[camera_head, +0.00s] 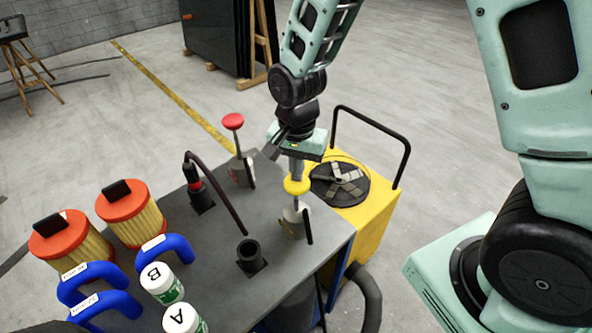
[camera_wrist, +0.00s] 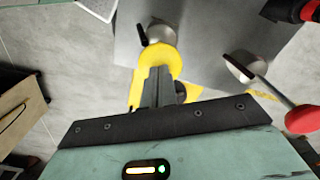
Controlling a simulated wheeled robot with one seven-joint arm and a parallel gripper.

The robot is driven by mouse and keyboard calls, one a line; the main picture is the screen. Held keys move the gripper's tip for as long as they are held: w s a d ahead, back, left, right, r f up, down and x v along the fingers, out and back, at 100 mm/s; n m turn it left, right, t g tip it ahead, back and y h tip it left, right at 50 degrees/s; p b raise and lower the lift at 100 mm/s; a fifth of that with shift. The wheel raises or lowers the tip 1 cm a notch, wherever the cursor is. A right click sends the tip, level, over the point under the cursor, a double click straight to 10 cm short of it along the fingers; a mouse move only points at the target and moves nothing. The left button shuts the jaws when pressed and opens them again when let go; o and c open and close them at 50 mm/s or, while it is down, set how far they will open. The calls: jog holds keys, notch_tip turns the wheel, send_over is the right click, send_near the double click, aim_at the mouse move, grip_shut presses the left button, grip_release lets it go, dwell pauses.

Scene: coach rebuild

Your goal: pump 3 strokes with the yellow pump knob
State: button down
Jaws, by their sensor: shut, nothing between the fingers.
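The yellow pump knob (camera_head: 297,184) tops a pump with a pale round body (camera_head: 296,214) near the right edge of the grey bench top. My gripper (camera_head: 296,172) is shut and points down at the knob from just above. In the wrist view the shut fingertips (camera_wrist: 157,72) overlap the yellow knob (camera_wrist: 160,57); I cannot tell whether they touch it. A second pump with a red knob (camera_head: 233,121) stands farther back on the bench, and its red knob also shows in the wrist view (camera_wrist: 303,118).
The grey bench (camera_head: 225,250) also holds a black-and-red hose fitting (camera_head: 193,178), a black socket (camera_head: 250,252), orange-capped filters (camera_head: 131,215), blue elbows (camera_head: 165,252) and white bottles A (camera_head: 183,320) and B (camera_head: 161,281). A yellow cart (camera_head: 374,226) with a black handle stands to the right.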

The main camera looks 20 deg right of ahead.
aim_at(297, 189)
jog(key=shift+f+b, duration=1.95)
jog(key=shift+f, duration=1.05)
notch_tip(297, 189, up, 12)
jog(key=p, duration=1)
jog(key=shift+f, duration=0.1)
jog(key=shift+s+f+b, duration=0.1)
jog(key=shift+f+b, duration=4)
jog(key=shift+f, duration=1.8)
jog(key=shift+r+p, duration=5.1)
jog(key=shift+r, duration=0.85)
